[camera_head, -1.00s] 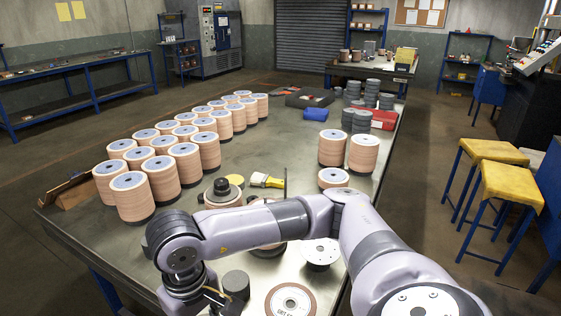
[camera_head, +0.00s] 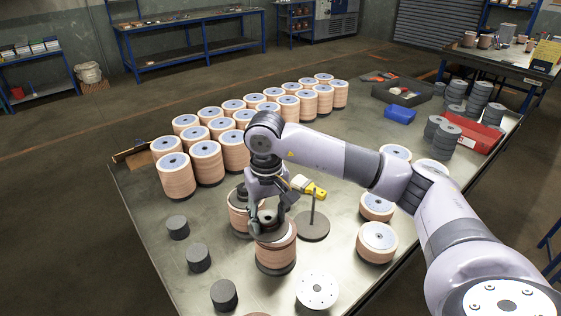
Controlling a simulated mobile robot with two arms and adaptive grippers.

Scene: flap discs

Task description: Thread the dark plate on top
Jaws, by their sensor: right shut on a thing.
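My right gripper (camera_head: 267,217) is shut on a dark round plate (camera_head: 268,229), partly hidden by the fingers. The plate is at the top of a stack of tan discs (camera_head: 276,255) with a dark bottom. I cannot tell whether it rests on the stack or is just above it. Behind and left of it, a similar stack (camera_head: 240,222) has a dark piece with a knob on top (camera_head: 241,193), partly covered by my arm. My left gripper is not in view.
Several dark cylinders (camera_head: 198,257) stand at the table's left front. A pale holed disc (camera_head: 317,291) is in front. Many tan stacks (camera_head: 176,178) fill the back left.

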